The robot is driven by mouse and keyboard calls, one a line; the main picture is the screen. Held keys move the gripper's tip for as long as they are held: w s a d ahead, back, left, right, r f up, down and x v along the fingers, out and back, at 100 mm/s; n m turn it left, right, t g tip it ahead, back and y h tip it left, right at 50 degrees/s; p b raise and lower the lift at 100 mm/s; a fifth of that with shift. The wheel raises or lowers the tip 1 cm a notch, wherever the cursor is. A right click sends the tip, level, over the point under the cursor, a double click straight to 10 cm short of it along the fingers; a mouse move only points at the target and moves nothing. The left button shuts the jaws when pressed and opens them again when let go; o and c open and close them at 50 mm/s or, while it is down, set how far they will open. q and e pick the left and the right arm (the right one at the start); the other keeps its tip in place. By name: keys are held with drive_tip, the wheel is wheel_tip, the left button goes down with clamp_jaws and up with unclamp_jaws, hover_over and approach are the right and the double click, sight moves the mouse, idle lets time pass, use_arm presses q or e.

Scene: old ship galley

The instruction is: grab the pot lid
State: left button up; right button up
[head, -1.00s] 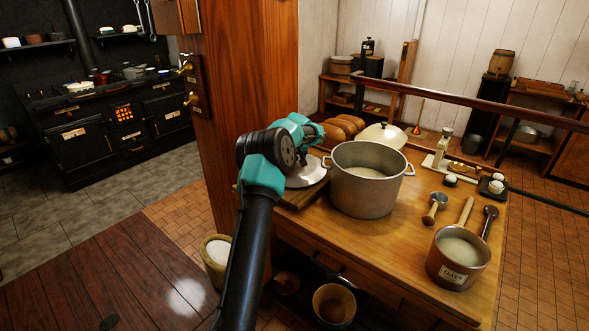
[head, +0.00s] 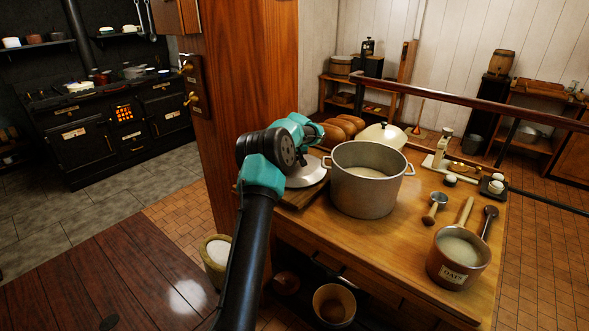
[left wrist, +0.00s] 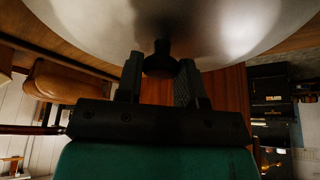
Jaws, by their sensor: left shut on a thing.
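The pot lid (head: 308,176) is a shiny metal disc at the left end of the wooden table, over a wooden board beside the pot. In the left wrist view the lid (left wrist: 215,28) fills the top, with its dark knob (left wrist: 161,62) between my fingers. My left gripper (left wrist: 160,80) is shut on this knob. In the head view my own arm hides the knob, the fingertips and part of the lid. I cannot tell whether the lid touches the board. The large grey pot (head: 362,195) stands open with pale contents. My right gripper is not in view.
Brown loaves (head: 343,127) and a cream round thing with a dark knob (head: 382,135) are behind the pot. An oats pot (head: 456,262), a mallet-like tool (head: 435,207) and a scale (head: 440,160) are on the right. A wooden post (head: 250,80) rises close on the left.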

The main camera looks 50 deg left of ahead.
use_arm(q)
clamp_jaws()
drive_tip(key=shift+r, duration=0.1)
drive_tip(key=shift+s+r, duration=0.2)
drive_tip(key=shift+r, duration=0.2)
wheel_tip(320, 180, up, 6)
drive_tip(key=shift+r, duration=0.1)
drive_tip(key=s+d, duration=0.3)
drive_tip(key=s, duration=1.6)
drive_tip(key=shift+s, duration=0.15)
